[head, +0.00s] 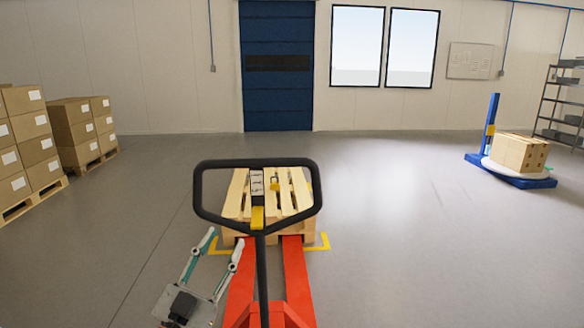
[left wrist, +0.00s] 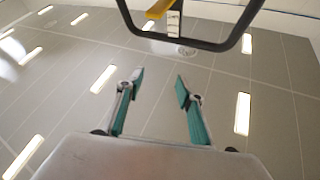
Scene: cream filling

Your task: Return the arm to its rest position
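My left gripper (head: 222,241) is at the lower left of the head view, just left of the pallet jack's handle. Its two fingers are spread with nothing between them, and the left wrist view also shows them apart (left wrist: 160,82). The black loop handle (head: 256,163) of the pallet jack, with a yellow lever, stands upright in front of me. In the left wrist view the handle (left wrist: 190,42) is beyond the fingertips, apart from them, against the ceiling. My right gripper is in neither view.
The jack's red forks (head: 296,270) reach a wooden pallet (head: 235,206) within yellow floor corner marks (head: 324,241). Stacked boxes (head: 35,140) stand at the left. A blue turntable machine (head: 512,178) holds boxes at the right. Open grey floor surrounds the jack; a blue door (head: 277,95) is behind.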

